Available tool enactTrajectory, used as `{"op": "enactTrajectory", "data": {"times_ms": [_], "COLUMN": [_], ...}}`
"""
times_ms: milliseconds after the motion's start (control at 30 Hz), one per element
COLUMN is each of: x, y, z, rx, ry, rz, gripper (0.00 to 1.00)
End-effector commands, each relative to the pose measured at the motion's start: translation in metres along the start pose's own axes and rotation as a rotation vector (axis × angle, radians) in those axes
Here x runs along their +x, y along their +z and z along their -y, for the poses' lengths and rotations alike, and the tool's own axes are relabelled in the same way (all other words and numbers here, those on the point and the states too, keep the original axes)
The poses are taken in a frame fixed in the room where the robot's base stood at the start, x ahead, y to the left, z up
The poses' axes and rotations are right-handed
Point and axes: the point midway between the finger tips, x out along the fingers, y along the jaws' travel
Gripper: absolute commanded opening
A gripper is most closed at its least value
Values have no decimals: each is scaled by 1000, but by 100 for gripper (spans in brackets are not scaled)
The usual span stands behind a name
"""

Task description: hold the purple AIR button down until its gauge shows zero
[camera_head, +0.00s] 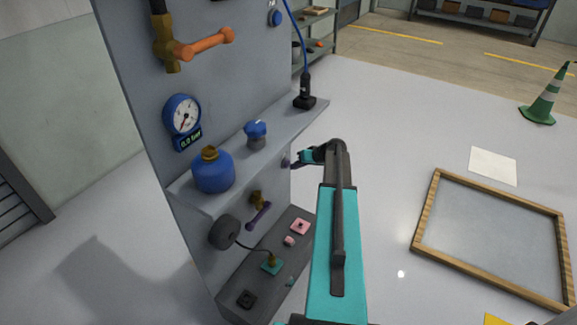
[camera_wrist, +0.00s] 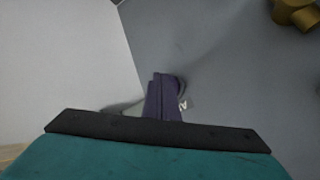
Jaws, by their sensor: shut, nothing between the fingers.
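The purple AIR button (camera_head: 285,162) is on the grey panel below the shelf's right end, largely hidden by my gripper. In the wrist view its rounded purple edge (camera_wrist: 181,86) shows beside a small label, partly covered. My gripper (camera_head: 297,162) is shut and empty, its tips right at the button; I cannot tell how far the button is pressed in. The shut fingers also show in the wrist view (camera_wrist: 163,100). The blue-rimmed gauge (camera_head: 183,114) is on the panel above the shelf. Its needle points to the lower left and its green display appears to read 0.0 bar.
The shelf (camera_head: 213,204) holds a blue bottle (camera_head: 213,171), a blue-capped part (camera_head: 255,134) and a black block (camera_head: 305,98) with a blue cable. An orange-handled valve (camera_head: 205,43) is above. A wooden frame (camera_head: 426,212) lies on the open floor to the right.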

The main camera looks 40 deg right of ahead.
Motion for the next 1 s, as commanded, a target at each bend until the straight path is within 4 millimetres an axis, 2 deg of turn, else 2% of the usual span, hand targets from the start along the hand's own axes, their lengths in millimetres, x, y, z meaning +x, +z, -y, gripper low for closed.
{"op": "enactTrajectory", "data": {"times_ms": [1000], "x": [6], "y": [-4], "z": [4], "rx": [0], "ry": [0], "rz": [-1], "gripper": [0]}}
